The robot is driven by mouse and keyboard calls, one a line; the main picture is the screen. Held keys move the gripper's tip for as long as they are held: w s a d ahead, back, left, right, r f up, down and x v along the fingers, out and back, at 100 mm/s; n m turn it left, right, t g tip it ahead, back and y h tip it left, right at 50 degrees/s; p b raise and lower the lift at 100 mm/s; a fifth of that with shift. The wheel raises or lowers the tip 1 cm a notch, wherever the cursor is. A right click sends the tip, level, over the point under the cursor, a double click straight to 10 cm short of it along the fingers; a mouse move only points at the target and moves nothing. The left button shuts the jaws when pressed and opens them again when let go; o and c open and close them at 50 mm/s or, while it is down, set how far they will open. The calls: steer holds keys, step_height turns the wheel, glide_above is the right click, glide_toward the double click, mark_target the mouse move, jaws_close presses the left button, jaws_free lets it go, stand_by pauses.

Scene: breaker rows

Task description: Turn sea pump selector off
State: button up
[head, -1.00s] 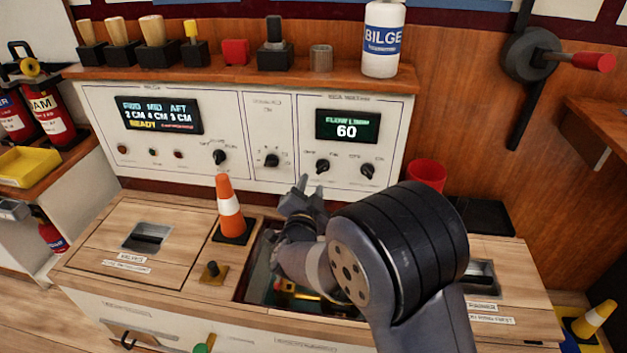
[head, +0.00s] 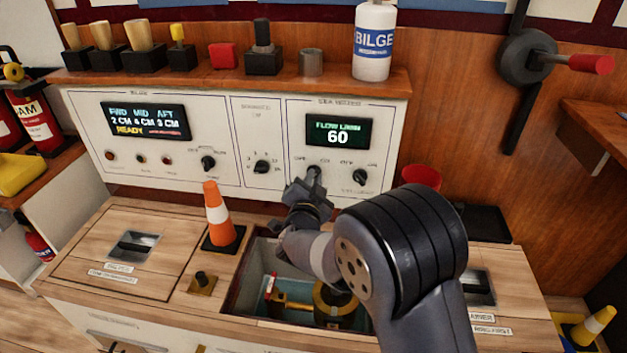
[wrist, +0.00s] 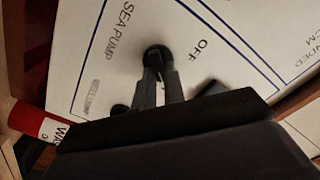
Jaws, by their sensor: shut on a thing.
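The sea pump selector is a small black round knob (wrist: 157,56) on the white panel in the wrist view. "SEA PUMP" is printed to its left and "OFF" to its right there. My gripper (wrist: 158,75) is shut on the knob, one finger on each side. In the head view my gripper (head: 310,182) is at the lower left of the right-hand panel (head: 384,110) and hides most of the knob. Which way the knob points cannot be told. The display (head: 339,131) above reads 60.
Another black knob (head: 360,177) sits close to the right of my gripper. An orange cone (head: 218,215) stands on the counter to the left. Below my arm is an open hatch (head: 238,290) with pipework. A red cup (head: 422,177) stands right of the panel.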

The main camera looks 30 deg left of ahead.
steer(key=shift+n+p, duration=0.3)
steer(key=shift+p, duration=0.05)
jaws_close()
steer(key=shift+s+a+n+p, duration=0.15)
steer(key=shift+n+p, duration=1.45)
steer(key=shift+n, duration=0.95)
steer(key=shift+a+n+p, duration=0.15)
steer(key=shift+n+p, duration=1.45)
steer(key=shift+n, duration=0.9)
steer(key=shift+s+a+n+p, duration=0.15)
steer(key=shift+n+p, duration=1.45)
steer(key=shift+n, duration=0.95)
steer(key=shift+w, duration=0.1)
steer(key=o, duration=0.7)
jaws_free()
